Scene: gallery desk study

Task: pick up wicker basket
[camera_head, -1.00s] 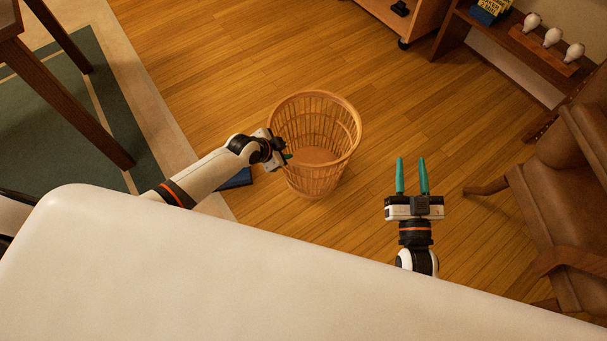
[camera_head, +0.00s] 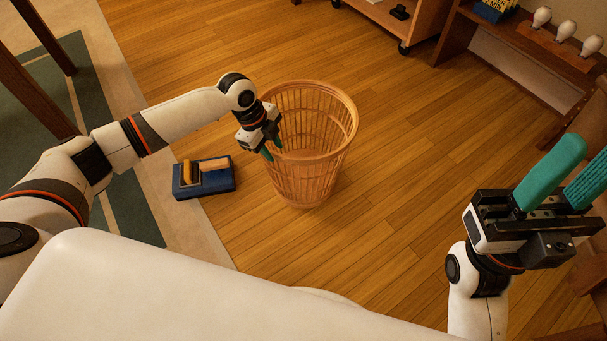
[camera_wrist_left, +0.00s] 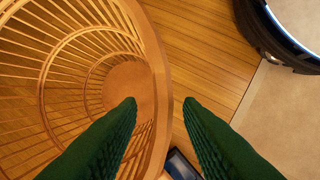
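The wicker basket (camera_head: 312,182) is a tall, open slatted bin standing on the wooden floor in the head view. My left gripper (camera_head: 267,152) is at the left side of its rim, pointing down. In the left wrist view the basket's rim (camera_wrist_left: 161,95) passes between the two green fingers of my left gripper (camera_wrist_left: 158,102). The fingers are apart, with one over the basket's inside and one outside; a gap shows beside the rim. My right gripper (camera_head: 566,180) is raised at the right, its green fingers apart and empty.
A blue tray (camera_head: 204,186) with small items lies on the floor left of the basket. A dark table leg (camera_head: 35,95) stands at upper left. A wheeled wooden cart (camera_head: 402,22) and a shelf with white bulbs (camera_head: 565,45) are at the back. Floor right of the basket is clear.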

